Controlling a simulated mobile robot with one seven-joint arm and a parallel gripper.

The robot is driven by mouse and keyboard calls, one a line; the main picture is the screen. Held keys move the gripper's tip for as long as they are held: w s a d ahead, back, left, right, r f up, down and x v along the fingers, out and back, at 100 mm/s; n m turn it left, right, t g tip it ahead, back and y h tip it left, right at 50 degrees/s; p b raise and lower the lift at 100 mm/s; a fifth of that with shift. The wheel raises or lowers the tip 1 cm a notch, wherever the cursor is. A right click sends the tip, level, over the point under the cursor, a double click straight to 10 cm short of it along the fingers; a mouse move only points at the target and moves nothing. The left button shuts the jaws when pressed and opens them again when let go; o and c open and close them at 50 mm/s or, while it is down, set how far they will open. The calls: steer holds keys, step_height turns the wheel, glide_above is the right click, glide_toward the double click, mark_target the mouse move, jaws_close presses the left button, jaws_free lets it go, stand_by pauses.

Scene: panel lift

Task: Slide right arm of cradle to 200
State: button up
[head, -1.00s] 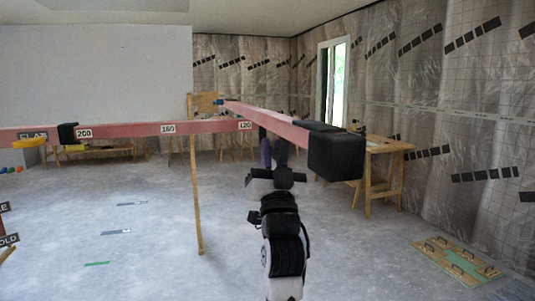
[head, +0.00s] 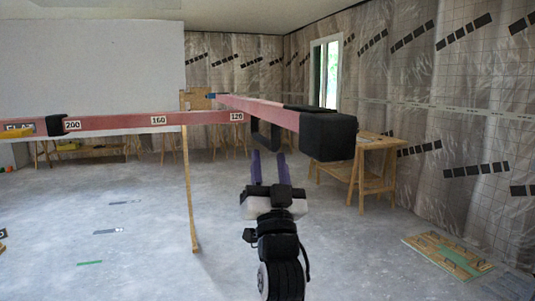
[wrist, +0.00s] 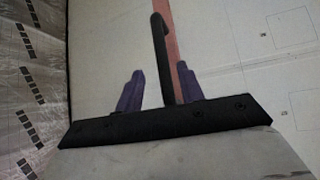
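The cradle's red rail (head: 110,123) runs across the head view with white labels, 200 (head: 73,125) at left, 160 (head: 158,121) and 120 (head: 237,117). The red right arm (head: 262,109) crosses near the 120 label and points toward me, ending in a black block (head: 328,136). A black handle (head: 265,135) hangs under this arm; it also shows in the wrist view (wrist: 163,65). My gripper (head: 267,153) is open, its purple fingers just below the handle. In the wrist view (wrist: 160,78) the handle appears between the fingers, with no clear contact.
A black bracket (head: 55,125) sits on the rail left of 200. A wooden post (head: 189,190) stands under the rail. A wooden trestle table (head: 360,160) is at right, and a wooden panel with handles (head: 448,255) lies on the floor. Floor left of my arm is mostly clear.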

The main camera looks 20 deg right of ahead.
steer(key=b+v, duration=0.2)
steer(key=v, duration=0.6)
steer(key=shift+a, duration=0.1)
